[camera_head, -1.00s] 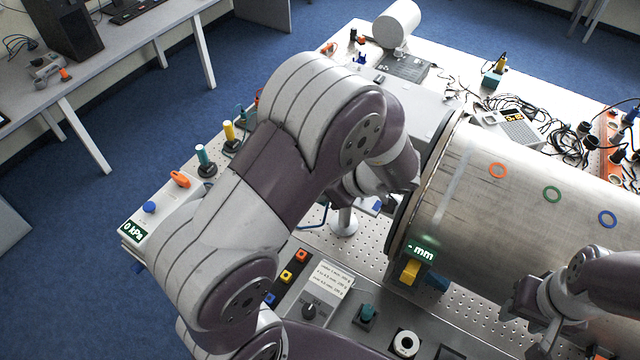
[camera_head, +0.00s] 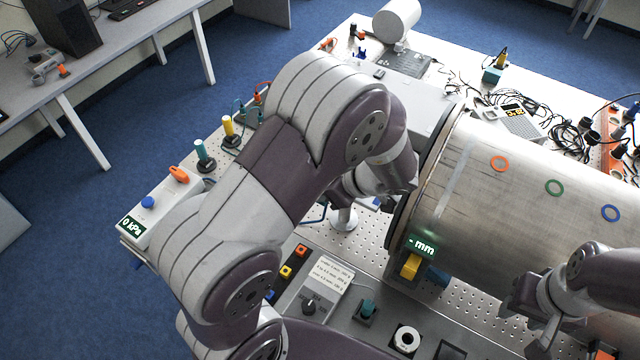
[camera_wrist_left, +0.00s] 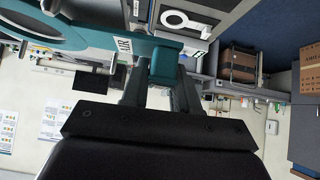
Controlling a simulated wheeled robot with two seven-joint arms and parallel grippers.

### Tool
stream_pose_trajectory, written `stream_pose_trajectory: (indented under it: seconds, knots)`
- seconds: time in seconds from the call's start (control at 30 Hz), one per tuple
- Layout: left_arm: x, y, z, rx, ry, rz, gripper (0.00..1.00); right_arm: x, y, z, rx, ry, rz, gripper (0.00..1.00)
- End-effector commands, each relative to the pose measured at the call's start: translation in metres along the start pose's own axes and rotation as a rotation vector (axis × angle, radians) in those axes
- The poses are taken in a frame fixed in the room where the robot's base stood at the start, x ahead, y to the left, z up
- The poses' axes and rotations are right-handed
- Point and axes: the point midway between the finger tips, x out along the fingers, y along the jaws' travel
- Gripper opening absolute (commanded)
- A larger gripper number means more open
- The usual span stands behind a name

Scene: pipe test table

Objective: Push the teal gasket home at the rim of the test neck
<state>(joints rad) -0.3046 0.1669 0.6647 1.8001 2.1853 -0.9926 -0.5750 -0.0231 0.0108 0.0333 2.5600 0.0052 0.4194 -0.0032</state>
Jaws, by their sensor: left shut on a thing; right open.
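The teal gasket (camera_wrist_left: 85,42) shows in the left wrist view as a broad curved band at the upper left, with a block-like teal part at its right. My left gripper (camera_wrist_left: 163,82) is shut on that block. In the head view my left arm hides the left gripper and the gasket, near the left end of the large metal pipe (camera_head: 510,200). I cannot make out the test neck's rim or whether the gasket touches it. My right gripper (camera_head: 540,342) is open in front of the pipe at the lower right, with no object visible between its fingers.
A grey console (camera_head: 385,318) with knobs and buttons lies in front of the pipe. A "0 kPa" box (camera_head: 165,205) stands on the table's left side, near teal and yellow-topped posts. Cables (camera_head: 540,110) clutter the back right. Part of the perforated tabletop (camera_head: 360,245) is bare.

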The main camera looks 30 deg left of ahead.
Motion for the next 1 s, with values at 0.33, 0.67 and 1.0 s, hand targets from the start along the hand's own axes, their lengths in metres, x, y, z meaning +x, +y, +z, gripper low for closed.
stream_pose_trajectory:
  seconds: [0.33,0.67,1.0]
  knots:
    - [0.004,0.000,0.004,-0.001,0.000,0.001,0.52,0.003,0.000,0.000,0.000,0.000,0.000,0.43]
    - [0.003,0.000,0.003,0.000,0.000,0.000,0.59,0.002,0.000,0.000,0.000,0.000,0.000,0.43]
    - [-0.028,0.001,-0.027,-0.005,0.000,0.003,0.59,0.003,0.000,0.002,0.000,-0.004,0.000,0.43]
